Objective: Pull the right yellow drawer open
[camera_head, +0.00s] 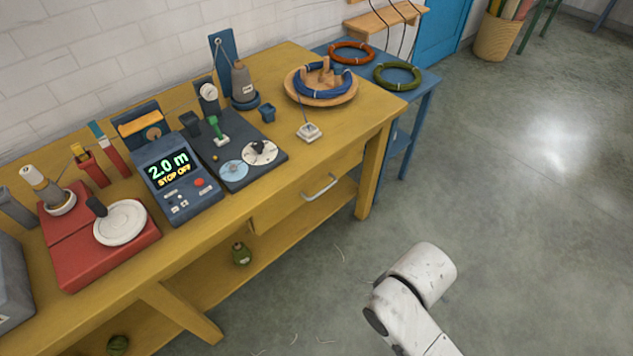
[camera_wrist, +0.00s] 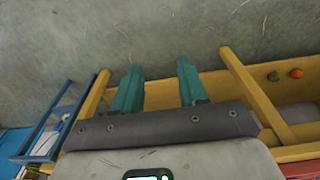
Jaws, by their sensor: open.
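The right yellow drawer (camera_head: 284,206) is set under the top of the yellow workbench (camera_head: 345,128), near its right end. Its front looks flush with the bench, and a pale metal bar handle (camera_head: 320,187) is on it. In the wrist view my gripper (camera_wrist: 158,68) has two teal fingers, spread apart with nothing seen between them. Yellow bench parts lie behind and beside the fingers. The handle is not visible in the wrist view. In the head view only a white part of my arm shows at lower right, apart from the drawer; the fingers are hidden.
Grey floor (camera_head: 520,200) in front is mostly clear.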

